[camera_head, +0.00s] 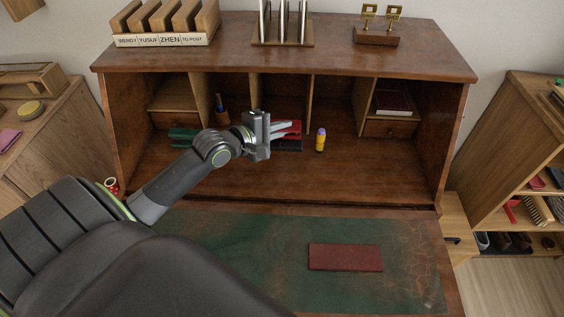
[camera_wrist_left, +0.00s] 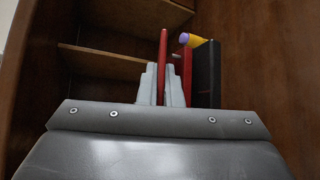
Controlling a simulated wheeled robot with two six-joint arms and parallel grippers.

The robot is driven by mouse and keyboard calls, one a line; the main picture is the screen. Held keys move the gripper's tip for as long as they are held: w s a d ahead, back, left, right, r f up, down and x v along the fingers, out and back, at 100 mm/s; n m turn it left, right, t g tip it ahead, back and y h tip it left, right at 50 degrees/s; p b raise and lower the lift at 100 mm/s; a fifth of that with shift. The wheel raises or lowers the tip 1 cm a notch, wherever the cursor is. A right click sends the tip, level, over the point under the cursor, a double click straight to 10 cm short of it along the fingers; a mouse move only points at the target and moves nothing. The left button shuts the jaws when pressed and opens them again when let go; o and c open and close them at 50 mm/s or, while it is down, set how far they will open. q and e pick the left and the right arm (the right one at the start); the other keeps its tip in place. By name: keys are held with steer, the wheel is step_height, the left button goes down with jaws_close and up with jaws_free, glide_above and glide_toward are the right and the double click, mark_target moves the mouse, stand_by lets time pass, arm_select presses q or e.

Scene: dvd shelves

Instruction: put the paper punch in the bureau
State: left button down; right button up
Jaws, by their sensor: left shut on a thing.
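The paper punch appears to be the red and black object (camera_head: 290,147) on the bureau's inner floor, in front of the middle pigeonholes. My left gripper (camera_head: 284,128) reaches in from the left and is shut on its red upper part. In the left wrist view the fingers (camera_wrist_left: 163,88) pinch a thin red piece (camera_wrist_left: 163,45), with the black part (camera_wrist_left: 207,75) beside it. The bureau (camera_head: 455,115) is dark brown wood with its front open. The gripper hides part of the punch. My right gripper is not in view.
A yellow and purple stick (camera_head: 320,140) stands just right of the punch. A dark red flat case (camera_head: 345,257) lies on the green writing surface (camera_head: 260,245).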

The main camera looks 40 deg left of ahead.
arm_select(q)
steer(key=f, duration=0.2)
steer(key=a+f+b, duration=0.1)
steer(key=shift+w+f, duration=0.15)
steer(key=shift+f, duration=0.2)
step_height(320, 180, down, 6)
steer(key=b, duration=0.2)
steer(key=shift+f+b, duration=0.1)
steer(key=shift+b, duration=0.25)
steer(key=shift+d, duration=0.1)
steer(key=c, duration=1.9)
jaws_free()
steer(key=shift+f, duration=0.1)
steer(key=o, duration=0.3)
